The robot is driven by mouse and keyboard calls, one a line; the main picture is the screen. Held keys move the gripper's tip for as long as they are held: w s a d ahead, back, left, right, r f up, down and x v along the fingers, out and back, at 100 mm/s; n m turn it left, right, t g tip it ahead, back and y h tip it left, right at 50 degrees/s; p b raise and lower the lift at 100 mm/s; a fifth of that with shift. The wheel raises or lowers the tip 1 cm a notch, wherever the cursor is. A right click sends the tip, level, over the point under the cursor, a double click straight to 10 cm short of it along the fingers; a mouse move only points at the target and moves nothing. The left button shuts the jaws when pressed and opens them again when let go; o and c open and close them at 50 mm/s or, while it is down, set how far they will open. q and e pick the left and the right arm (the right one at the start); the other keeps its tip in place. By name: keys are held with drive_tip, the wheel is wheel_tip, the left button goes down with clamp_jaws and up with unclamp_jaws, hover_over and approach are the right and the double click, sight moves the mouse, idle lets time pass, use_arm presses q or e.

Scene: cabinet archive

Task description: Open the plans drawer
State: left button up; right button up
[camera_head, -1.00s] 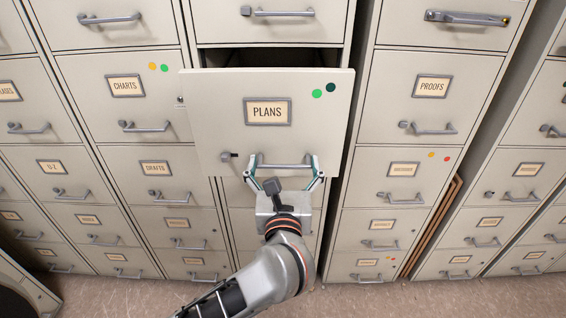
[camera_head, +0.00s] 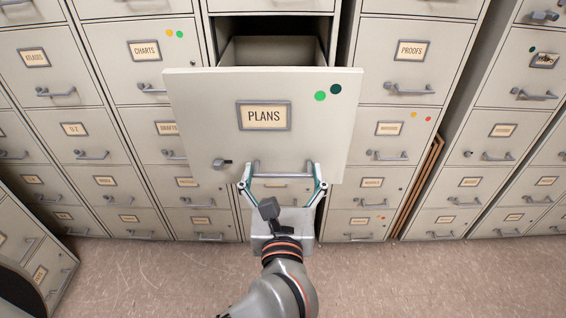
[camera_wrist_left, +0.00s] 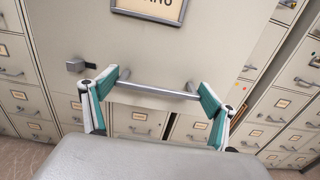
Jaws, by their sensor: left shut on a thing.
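The plans drawer (camera_head: 200,115) is pulled well out of its cabinet, and its inside shows behind the front panel. Its front carries a framed PLANS label (camera_head: 264,116), a green and a dark dot, and a lock knob at the lower left. My left gripper (camera_head: 283,178) is at the drawer's handle (camera_head: 283,165), with its fingers at the two ends of the bar. In the left wrist view the handle (camera_wrist_left: 158,90) lies between the teal finger pads, and the gripper (camera_wrist_left: 158,95) is shut on it. My right gripper is not in view.
Closed drawers stand on both sides, such as CHARTS (camera_head: 145,50) on the left and PROOFS (camera_head: 410,50) on the right. Brown flat boards (camera_head: 415,190) lean in a gap between cabinets on the right. The floor (camera_head: 400,275) in front is clear.

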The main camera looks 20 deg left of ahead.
use_arm(q)
drive_tip(key=shift+v, duration=0.8)
drive_tip(key=shift+s+d, duration=0.1)
drive_tip(key=shift+s, duration=0.1)
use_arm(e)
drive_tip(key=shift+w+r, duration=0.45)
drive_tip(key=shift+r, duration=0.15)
use_arm(q)
drive_tip(key=o, duration=1.5)
drive_tip(key=v, duration=1.2)
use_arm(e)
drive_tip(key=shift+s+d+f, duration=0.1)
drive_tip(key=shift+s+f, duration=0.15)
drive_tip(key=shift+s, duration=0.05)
